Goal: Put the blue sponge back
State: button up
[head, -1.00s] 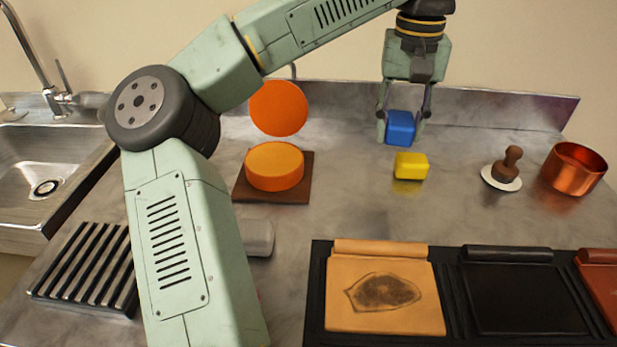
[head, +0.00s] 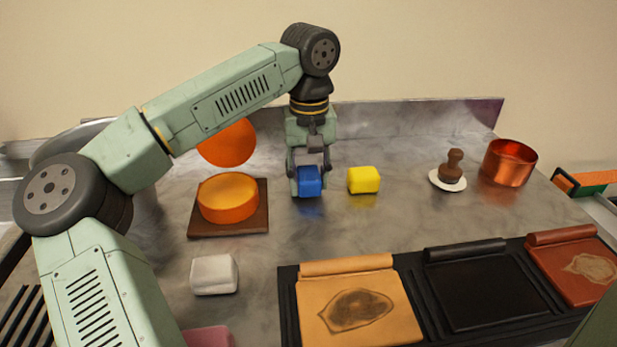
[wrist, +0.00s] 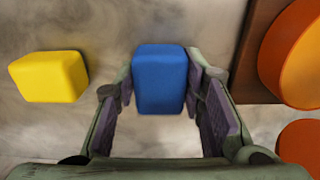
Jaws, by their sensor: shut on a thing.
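The blue sponge (head: 309,181) is a small block held between the fingers of my gripper (head: 308,178). It is low over the counter, left of the yellow sponge (head: 363,180); I cannot tell whether its underside touches the surface. In the wrist view the blue sponge (wrist: 160,78) sits between both finger pads (wrist: 162,92), and the yellow sponge (wrist: 48,77) lies apart on the left.
Left of my gripper, an orange round tin (head: 228,198) stands on a brown board (head: 256,225), an orange disc (head: 227,144) upright behind. A white block (head: 214,275) is nearer. Leather panels (head: 355,300) lie in front; a stamp (head: 452,168) and copper pot (head: 509,163) stand right.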

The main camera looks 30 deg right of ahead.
aim_at(309, 174)
jog(key=shift+f, duration=0.25)
jog(key=shift+f, duration=0.1)
jog(key=o, duration=1.2)
notch_tip(309, 174, up, 12)
jog(key=shift+r, duration=0.15)
